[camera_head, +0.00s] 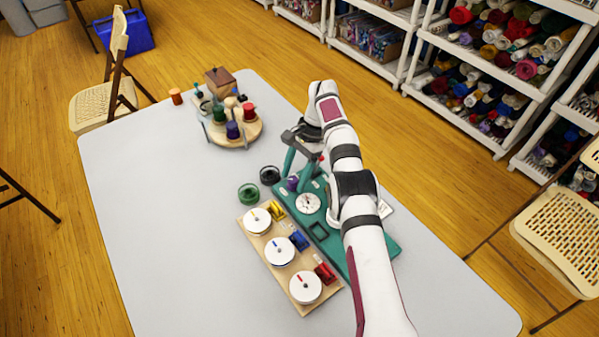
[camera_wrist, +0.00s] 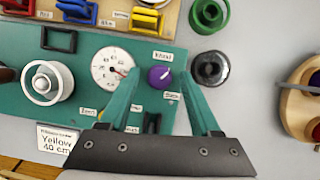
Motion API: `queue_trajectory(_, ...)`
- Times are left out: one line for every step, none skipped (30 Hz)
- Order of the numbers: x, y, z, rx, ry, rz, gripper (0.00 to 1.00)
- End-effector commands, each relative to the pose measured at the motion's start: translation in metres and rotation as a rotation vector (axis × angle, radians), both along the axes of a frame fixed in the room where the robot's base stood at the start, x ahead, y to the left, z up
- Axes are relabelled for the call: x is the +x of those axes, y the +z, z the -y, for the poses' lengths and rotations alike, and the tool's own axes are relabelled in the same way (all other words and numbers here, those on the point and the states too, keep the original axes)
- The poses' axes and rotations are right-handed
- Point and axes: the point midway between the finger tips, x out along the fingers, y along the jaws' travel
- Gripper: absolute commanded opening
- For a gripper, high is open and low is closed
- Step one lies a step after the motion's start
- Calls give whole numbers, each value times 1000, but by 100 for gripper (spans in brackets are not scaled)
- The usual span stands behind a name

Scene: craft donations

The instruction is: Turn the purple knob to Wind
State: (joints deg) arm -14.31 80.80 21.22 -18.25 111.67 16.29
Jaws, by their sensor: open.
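The purple knob (camera_wrist: 160,77) sits on the teal board (camera_wrist: 85,82), with a "Wind" label (camera_wrist: 163,56) above it and another label below it, too small to read surely. A pale mark shows on the knob's right side; which label it points to I cannot tell. My gripper (camera_wrist: 159,73) is open, with one teal finger on each side of the knob. Whether the fingers touch it I cannot tell. In the head view, the knob (camera_head: 292,184) shows small between the fingers of my gripper (camera_head: 296,178), and my arm covers part of the board (camera_head: 378,245).
A white dial (camera_wrist: 113,66) and a white spool-like part (camera_wrist: 46,83) lie left of the knob. A black round part (camera_wrist: 210,68) stands close right. A card (camera_wrist: 58,140) reads "Yellow 40 cm". A wooden spool rack (camera_head: 248,228) borders the board. The table's left side is clear.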

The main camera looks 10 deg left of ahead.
Motion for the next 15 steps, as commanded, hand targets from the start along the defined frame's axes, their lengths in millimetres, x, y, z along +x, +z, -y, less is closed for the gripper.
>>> queue_trajectory(0,4,0,1,0,1,64)
queue_trajectory(0,8,0,1,0,2,64)
queue_trajectory(1,15,0,1,1,4,64)
queue_trajectory(1,21,0,2,0,3,64)
queue_trajectory(1,30,0,1,1,5,64)
queue_trajectory(1,41,0,2,-1,4,64)
queue_trajectory(0,45,6,-1,-2,1,64)
queue_trajectory(-1,49,12,0,-2,-1,64)
queue_trajectory(-3,53,21,-1,-3,-1,64)
queue_trajectory(-5,57,27,0,-3,-2,64)
queue_trajectory(-5,63,37,0,-4,0,64)
queue_trajectory(-8,70,49,0,-5,0,64)
queue_trajectory(-9,75,57,0,-4,1,64)
queue_trajectory(-10,79,65,0,-6,1,64)
queue_trajectory(-12,85,75,0,-4,1,64)
